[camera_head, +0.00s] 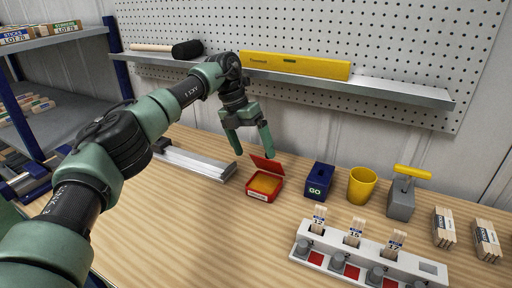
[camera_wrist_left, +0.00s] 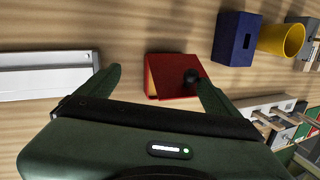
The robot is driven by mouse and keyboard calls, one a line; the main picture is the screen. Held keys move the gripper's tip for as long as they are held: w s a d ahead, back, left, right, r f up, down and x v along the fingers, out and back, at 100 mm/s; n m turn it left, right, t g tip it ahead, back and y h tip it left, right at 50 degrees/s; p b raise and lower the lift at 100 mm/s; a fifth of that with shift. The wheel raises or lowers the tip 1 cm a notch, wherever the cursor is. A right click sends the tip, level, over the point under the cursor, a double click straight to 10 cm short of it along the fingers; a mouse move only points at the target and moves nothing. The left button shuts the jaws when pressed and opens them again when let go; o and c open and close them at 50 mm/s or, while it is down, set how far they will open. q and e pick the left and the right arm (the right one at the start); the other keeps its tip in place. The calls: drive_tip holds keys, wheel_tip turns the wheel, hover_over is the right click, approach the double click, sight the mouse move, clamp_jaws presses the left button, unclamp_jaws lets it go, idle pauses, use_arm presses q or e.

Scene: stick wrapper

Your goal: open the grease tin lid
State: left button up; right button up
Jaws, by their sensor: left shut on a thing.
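The red grease tin (camera_head: 265,184) sits on the wooden bench, with orange-yellow grease showing inside. Its red lid (camera_head: 267,164) is tilted up at the back edge. In the left wrist view the lid (camera_wrist_left: 172,78) covers most of the tin, and a dark knob (camera_wrist_left: 191,76) shows beside the right finger. My left gripper (camera_head: 250,148) is above and behind the tin, fingers pointing down, one fingertip at the lid. It is shut on the lid, though its fingers look spread; the exact contact is hard to see. My right gripper is not in view.
A metal rail (camera_head: 195,160) lies left of the tin. A blue GO box (camera_head: 318,182), a yellow cup (camera_head: 361,186) and a grey block with yellow handle (camera_head: 402,200) stand to the right. A white stick fixture (camera_head: 345,248) is in front. A wall shelf (camera_head: 400,93) is behind.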

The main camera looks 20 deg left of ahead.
use_arm(q)
drive_tip(key=a+r, duration=0.1)
drive_tip(key=a+r+p, duration=0.1)
drive_tip(key=r, duration=0.1)
drive_tip(key=shift+w, duration=0.1)
drive_tip(key=shift+s+a+r, duration=0.2)
drive_tip(key=shift+a+r, duration=0.1)
drive_tip(key=shift+r, duration=0.15)
drive_tip(key=shift+c, duration=0.8)
drive_tip(key=shift+t, duration=0.3)
drive_tip(key=s+a+r, duration=0.1)
drive_tip(key=s+a+r+p, duration=0.1)
drive_tip(key=s, duration=0.1)
drive_tip(key=shift+s+a+r, duration=0.1)
drive_tip(key=shift+a+r, duration=0.2)
drive_tip(key=shift+c, duration=1.4)
drive_tip(key=shift+d, duration=0.45)
